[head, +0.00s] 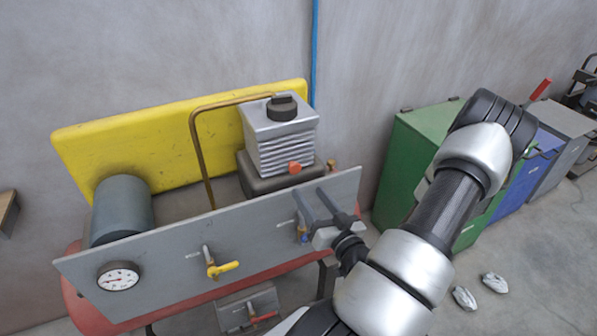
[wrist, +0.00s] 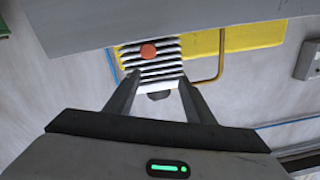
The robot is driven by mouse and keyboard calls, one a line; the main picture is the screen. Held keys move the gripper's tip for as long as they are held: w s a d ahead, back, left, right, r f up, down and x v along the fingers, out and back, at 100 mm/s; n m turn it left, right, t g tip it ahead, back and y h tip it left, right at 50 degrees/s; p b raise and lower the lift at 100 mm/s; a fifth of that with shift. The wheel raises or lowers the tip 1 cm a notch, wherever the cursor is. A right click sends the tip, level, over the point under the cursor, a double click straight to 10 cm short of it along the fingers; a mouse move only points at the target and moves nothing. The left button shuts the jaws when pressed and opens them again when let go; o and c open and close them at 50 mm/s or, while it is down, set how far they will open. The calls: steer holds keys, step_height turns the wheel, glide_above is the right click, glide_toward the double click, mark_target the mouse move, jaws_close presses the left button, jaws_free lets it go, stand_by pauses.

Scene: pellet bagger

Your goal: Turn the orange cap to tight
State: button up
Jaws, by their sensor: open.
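The orange cap (head: 294,167) sits low on the front of the grey finned block (head: 282,140), behind the top edge of the grey panel (head: 165,248). My gripper (head: 310,192) is open and empty, a little below and right of the cap in the head view, with its fingers over the panel's right part. In the wrist view the orange cap (wrist: 148,51) shows just beyond the fingertips of my gripper (wrist: 158,77), apart from them and roughly between them. Whether the cap is tight cannot be told.
A black cap (head: 282,107) tops the block. A brown pipe (head: 196,150) bends down left of it, before a yellow plate (head: 120,140). The panel carries a gauge (head: 118,276) and a yellow-handled valve (head: 222,269). A green cabinet (head: 405,160) stands at right.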

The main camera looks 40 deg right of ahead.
step_height(320, 180, down, 2)
steer(key=s+a+n+h, duration=0.1)
steer(key=h, duration=0.1)
steer(key=g+h+b, duration=0.1)
steer(key=b, duration=0.9)
glide_toward(295, 169)
steer(key=w+b, duration=0.1)
steer(key=w+d+f+b, duration=0.1)
steer(key=b, duration=0.1)
steer(key=shift+n, duration=0.3)
steer(key=w+d+b, duration=0.1)
steer(key=b, duration=0.2)
steer(key=shift+r, duration=0.1)
steer(key=w+b, duration=0.1)
steer(key=b, duration=0.4)
steer(key=shift+w, duration=0.25)
steer(key=shift+r+x, duration=0.15)
steer(key=shift+x, duration=1.3)
steer(key=shift+r+x, duration=0.15)
steer(key=shift+x, duration=1.35)
steer(key=c, duration=1.1)
steer(key=shift+o, duration=0.2)
